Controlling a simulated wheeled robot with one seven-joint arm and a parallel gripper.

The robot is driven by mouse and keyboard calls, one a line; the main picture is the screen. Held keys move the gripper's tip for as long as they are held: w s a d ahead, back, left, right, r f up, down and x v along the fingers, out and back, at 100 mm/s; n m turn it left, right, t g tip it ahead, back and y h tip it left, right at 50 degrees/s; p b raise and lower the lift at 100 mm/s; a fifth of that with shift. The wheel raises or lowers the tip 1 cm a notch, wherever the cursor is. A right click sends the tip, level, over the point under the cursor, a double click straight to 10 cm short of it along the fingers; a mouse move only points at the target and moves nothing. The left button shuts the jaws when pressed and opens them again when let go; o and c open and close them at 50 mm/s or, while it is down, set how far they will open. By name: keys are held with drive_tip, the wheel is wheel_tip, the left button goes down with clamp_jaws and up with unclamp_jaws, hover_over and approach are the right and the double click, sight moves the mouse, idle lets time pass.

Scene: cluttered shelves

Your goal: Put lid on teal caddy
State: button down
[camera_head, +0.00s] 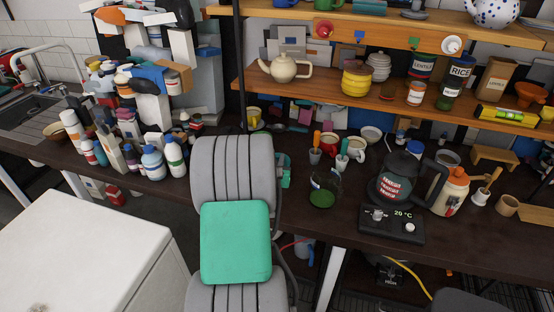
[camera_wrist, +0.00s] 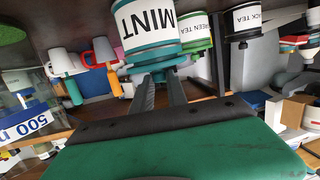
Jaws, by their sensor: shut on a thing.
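In the wrist view, which is upside down, the teal caddy (camera_wrist: 148,28) has a white label reading MINT and a teal rim. A teal lid (camera_wrist: 158,66) lies right against the caddy's rim. I cannot tell whether it is fully seated or slightly apart. My gripper (camera_wrist: 160,78) is shut on the lid, with its two grey fingers at the lid's outer side. In the head view my own arm hides the gripper, lid and caddy.
Close beside the caddy stand the green tea caddy (camera_wrist: 196,24) and the black tea caddy (camera_wrist: 243,22). Mugs (camera_wrist: 65,62) and a glass measuring jug (camera_wrist: 22,118) are on the other side. A kettle (camera_head: 398,176) stands farther right on the counter, under a shelf (camera_head: 330,93).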

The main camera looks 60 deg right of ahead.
drive_tip(key=shift+f, duration=0.35)
drive_tip(key=c, duration=1.2)
unclamp_jaws()
drive_tip(key=shift+c, duration=0.2)
drive_tip(key=b+v, duration=0.1)
drive_tip(key=v, duration=0.7)
drive_tip(key=shift+b, duration=0.35)
drive_tip(key=shift+w+r, duration=0.1)
